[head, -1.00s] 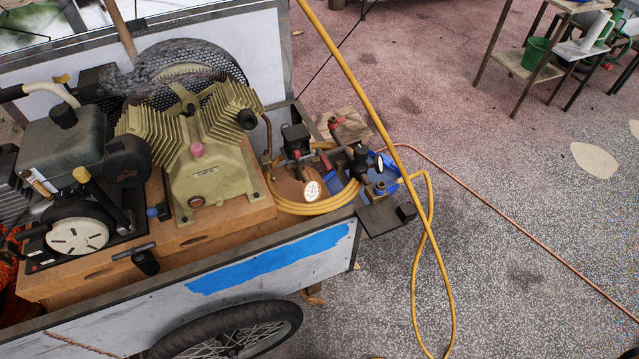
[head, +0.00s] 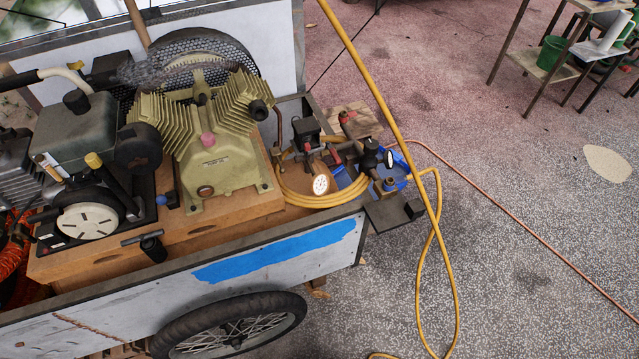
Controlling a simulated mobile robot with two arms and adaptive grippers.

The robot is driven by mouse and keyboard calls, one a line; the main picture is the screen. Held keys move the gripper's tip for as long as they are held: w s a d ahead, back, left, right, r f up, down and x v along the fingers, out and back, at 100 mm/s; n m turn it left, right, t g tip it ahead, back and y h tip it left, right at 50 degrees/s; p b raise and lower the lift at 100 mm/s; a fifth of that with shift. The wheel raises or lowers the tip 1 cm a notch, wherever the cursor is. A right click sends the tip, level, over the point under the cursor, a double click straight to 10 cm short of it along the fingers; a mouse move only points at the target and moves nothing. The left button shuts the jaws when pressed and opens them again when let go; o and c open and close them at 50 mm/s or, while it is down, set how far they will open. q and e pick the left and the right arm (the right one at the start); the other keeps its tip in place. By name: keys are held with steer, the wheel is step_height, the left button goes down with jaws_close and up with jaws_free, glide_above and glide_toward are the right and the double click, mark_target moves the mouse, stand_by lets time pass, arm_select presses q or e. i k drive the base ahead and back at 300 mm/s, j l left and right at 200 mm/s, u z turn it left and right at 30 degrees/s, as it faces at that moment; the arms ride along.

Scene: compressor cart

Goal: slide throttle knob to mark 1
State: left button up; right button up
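The engine (head: 72,130) sits at the left end of the cart in the head view, with a pale round starter cover (head: 87,222) on its front. A small upright white part (head: 47,167) shows on the engine's front left. A yellow-topped part (head: 93,160) stands to its right. I cannot tell which part is the throttle knob, and no mark 1 is readable at this size. Neither of my grippers is in view.
The green compressor (head: 215,165) stands right of the engine on a wooden base (head: 110,262). A black T-handled part (head: 151,247) stands at the cart's front edge. A yellow hose (head: 436,260) hangs to the ground at right. Paving beyond is mostly clear.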

mark_target(88, 172)
steer(key=u, duration=1.55)
